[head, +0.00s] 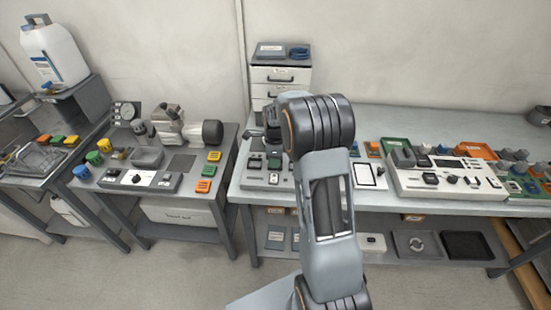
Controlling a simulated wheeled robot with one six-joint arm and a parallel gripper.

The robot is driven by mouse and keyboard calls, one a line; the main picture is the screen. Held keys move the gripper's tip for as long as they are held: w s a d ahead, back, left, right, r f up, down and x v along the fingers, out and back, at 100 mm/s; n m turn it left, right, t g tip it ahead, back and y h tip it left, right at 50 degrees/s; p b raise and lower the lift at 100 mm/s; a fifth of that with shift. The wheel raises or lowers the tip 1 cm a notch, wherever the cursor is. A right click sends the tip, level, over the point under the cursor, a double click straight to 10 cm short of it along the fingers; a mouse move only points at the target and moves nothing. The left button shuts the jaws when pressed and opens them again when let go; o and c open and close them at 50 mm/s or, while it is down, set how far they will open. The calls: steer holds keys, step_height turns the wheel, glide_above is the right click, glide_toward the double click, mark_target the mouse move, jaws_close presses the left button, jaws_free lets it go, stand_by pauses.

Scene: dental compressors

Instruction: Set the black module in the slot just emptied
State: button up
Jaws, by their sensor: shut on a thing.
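My gripper (272,134) shows only in part, just left of my arm's big joint, above the back of the right-hand bench. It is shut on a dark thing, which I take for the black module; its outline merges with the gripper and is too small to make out. Below it a light panel (250,184) on the bench's left end carries small modules, among them a dark one (255,158) and a green one (274,162). My arm hides the panel's right side. I cannot tell which slot is empty.
A drawer unit (281,76) stands behind the gripper. To the right are a white-framed tablet (369,175), a white device panel (440,188) and green and orange trays. The left table (226,165) holds a compressor (180,126) and coloured blocks. A floor gap separates the tables.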

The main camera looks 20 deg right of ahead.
steer(key=o, duration=1.3)
steer(key=shift+r, duration=0.1)
step_height(320, 180, up, 7)
steer(key=p, duration=0.5)
